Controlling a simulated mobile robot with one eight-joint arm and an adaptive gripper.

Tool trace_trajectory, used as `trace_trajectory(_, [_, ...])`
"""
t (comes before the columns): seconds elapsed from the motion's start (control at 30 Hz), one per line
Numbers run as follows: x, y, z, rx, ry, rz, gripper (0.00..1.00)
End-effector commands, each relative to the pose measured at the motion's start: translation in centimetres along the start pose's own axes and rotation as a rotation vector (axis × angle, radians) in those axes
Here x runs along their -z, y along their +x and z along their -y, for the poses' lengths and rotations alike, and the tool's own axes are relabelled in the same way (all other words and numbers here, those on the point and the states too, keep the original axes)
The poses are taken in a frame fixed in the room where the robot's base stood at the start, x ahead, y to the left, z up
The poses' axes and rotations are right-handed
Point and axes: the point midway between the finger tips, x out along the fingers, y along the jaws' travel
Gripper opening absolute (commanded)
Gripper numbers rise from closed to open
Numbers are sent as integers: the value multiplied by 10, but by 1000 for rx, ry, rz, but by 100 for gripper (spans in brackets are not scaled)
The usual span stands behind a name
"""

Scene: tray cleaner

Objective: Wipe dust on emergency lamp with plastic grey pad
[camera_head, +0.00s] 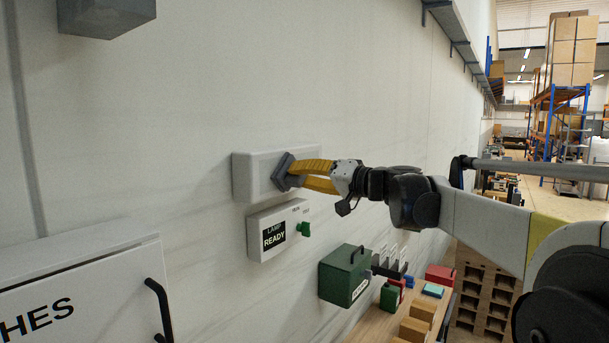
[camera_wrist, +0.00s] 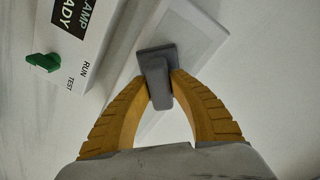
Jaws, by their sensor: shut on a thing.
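The emergency lamp (camera_head: 252,172) is a white rounded box on the wall, left of centre in the head view. It also shows as a pale block in the wrist view (camera_wrist: 201,33). My gripper (camera_head: 294,174) has yellow fingers and is shut on the handle of the grey pad (camera_head: 281,172). In the wrist view the grey pad (camera_wrist: 156,58) lies against or just in front of the lamp's face; I cannot tell whether it touches. The pad and fingers hide part of the lamp. I cannot make out dust on the visible part.
A white control box (camera_head: 270,240) marked LAMP READY, with a green switch (camera_head: 304,230), sits on the wall just below the lamp. A white cabinet (camera_head: 90,285) juts out at lower left.

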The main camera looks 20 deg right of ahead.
Motion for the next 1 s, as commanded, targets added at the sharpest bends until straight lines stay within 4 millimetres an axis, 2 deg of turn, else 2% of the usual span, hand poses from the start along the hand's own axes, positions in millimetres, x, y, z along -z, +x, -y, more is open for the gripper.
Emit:
trace_trajectory(0.4, [-24,0,23,1,0,1,0])
trace_trajectory(0.67, [-31,0,29,1,0,1,0])
trace_trajectory(1.0, [-53,-1,49,1,0,1,0])
